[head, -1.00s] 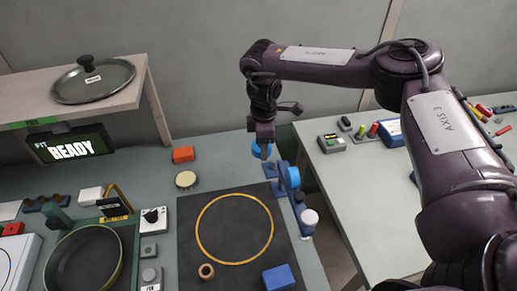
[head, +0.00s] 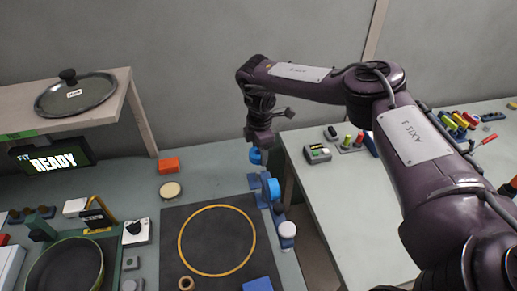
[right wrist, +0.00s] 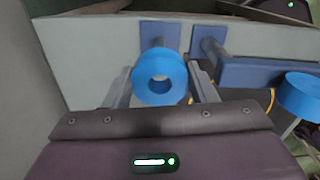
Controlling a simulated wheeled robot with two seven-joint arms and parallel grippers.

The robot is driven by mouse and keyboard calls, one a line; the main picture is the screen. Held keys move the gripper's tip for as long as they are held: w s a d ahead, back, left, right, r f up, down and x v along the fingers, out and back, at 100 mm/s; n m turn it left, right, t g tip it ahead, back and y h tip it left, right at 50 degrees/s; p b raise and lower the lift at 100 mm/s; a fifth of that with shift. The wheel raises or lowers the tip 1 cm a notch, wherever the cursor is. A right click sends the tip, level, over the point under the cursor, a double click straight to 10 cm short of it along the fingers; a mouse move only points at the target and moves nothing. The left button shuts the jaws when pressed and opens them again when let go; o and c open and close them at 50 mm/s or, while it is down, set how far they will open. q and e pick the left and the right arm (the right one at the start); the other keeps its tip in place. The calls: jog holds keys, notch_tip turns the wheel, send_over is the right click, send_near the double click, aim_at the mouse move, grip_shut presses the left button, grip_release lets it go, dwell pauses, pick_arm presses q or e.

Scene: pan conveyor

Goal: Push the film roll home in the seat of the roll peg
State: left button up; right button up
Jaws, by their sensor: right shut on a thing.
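The blue film roll (right wrist: 144,89) is between the two fingers of my right gripper (right wrist: 162,88), which is shut on it. Its open hole faces the right wrist camera. Directly behind it is a blue plate (right wrist: 173,36) with a grey stub, seemingly the roll peg. I cannot tell how far the roll is on it. In the head view, the roll (head: 255,157) shows partly below my right gripper (head: 261,150), at the table's right edge. My left gripper is not in view.
A second blue plate (right wrist: 203,36) with a grey peg and a blue bar (right wrist: 255,73) stand close to the right of the roll. Another blue roll (head: 271,187) sits on the blue stand nearer me. A dark mat (head: 175,225) lies left of it. A gap separates the side table (head: 345,190).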

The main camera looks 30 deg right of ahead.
jog(key=shift+f+b, duration=0.75)
jog(key=shift+f, duration=0.15)
jog(key=shift+f+b, duration=1.05)
jog(key=shift+f, duration=0.95)
jog(key=shift+p, duration=0.6)
jog(key=shift+f+b, duration=1.6)
jog(key=shift+f, duration=0.75)
jog(key=o, duration=1.1)
notch_tip(320, 180, up, 8)
jog(key=shift+f+b, duration=0.1)
jog(key=shift+b, duration=0.35)
